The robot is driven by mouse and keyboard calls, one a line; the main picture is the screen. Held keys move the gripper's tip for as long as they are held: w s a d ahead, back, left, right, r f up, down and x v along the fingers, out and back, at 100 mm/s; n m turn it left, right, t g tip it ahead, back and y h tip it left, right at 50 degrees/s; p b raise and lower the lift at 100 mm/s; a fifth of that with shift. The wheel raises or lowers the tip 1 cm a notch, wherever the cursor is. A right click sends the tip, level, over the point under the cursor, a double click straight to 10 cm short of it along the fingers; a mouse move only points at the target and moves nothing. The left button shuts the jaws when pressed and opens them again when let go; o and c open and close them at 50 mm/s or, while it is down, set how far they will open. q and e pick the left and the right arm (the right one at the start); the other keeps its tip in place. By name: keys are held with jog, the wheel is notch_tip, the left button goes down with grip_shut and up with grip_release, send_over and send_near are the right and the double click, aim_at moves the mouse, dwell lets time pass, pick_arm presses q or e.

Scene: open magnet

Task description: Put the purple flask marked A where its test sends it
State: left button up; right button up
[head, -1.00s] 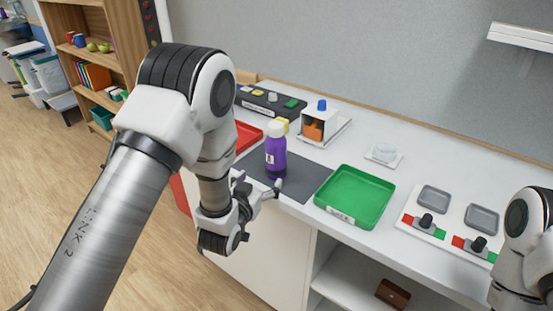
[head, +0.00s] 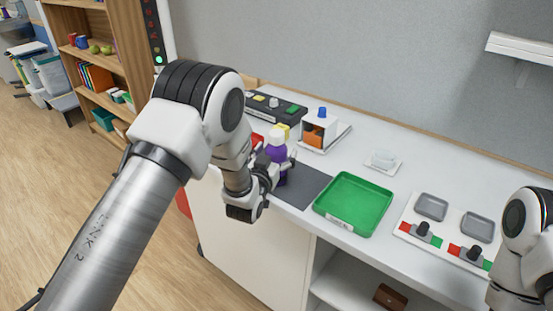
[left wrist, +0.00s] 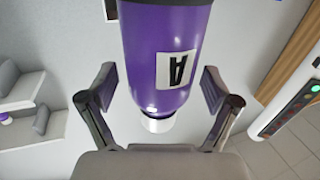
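The purple flask (head: 277,153) with a white cap stands on the dark grey mat (head: 304,187). In the left wrist view the flask (left wrist: 158,50) appears upside down, with its white label marked A facing the camera. My left gripper (head: 276,166) is at the flask, its fingers on either side of it. In the left wrist view the gripper (left wrist: 158,78) is open, with gaps showing between both fingers and the flask. A green tray (head: 352,203) is right of the mat. My right gripper is out of view.
Behind the flask are a dark button panel (head: 268,106) and a white device with an orange part (head: 318,133). A dark indicator strip (head: 152,30) shows a green light.

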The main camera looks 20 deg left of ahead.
pick_arm(q)
jog(key=c, duration=1.4)
jog(key=shift+c, duration=0.6)
jog(key=shift+r, duration=0.15)
